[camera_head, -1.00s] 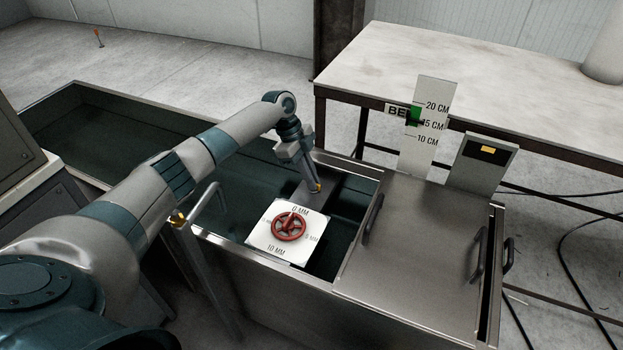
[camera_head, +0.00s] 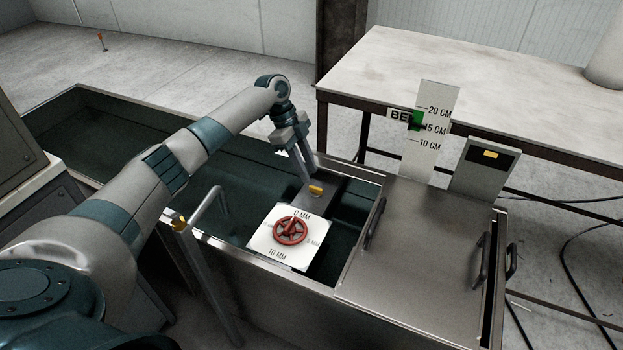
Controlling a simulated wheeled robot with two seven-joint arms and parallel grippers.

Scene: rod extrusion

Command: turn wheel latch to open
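The red wheel (camera_head: 291,231) sits on a white square plate (camera_head: 269,245) marked 0 MM, 5 MM and 10 MM, over the long dark tank. Behind it, a small yellow latch piece (camera_head: 316,190) lies on a grey metal block (camera_head: 322,201). My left gripper (camera_head: 309,172) points down just behind and above the yellow piece, apart from the red wheel. Its fingers are seen nearly edge-on, so the gap between them is unclear. Whether a fingertip touches the yellow piece is also unclear. My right gripper is out of view.
A metal cover (camera_head: 415,255) with handles closes the tank's right part. A white ruler board (camera_head: 429,155) stands behind it, beside a grey box (camera_head: 484,170). A pale table (camera_head: 470,80) is at the back. A metal rail (camera_head: 207,207) stands front left.

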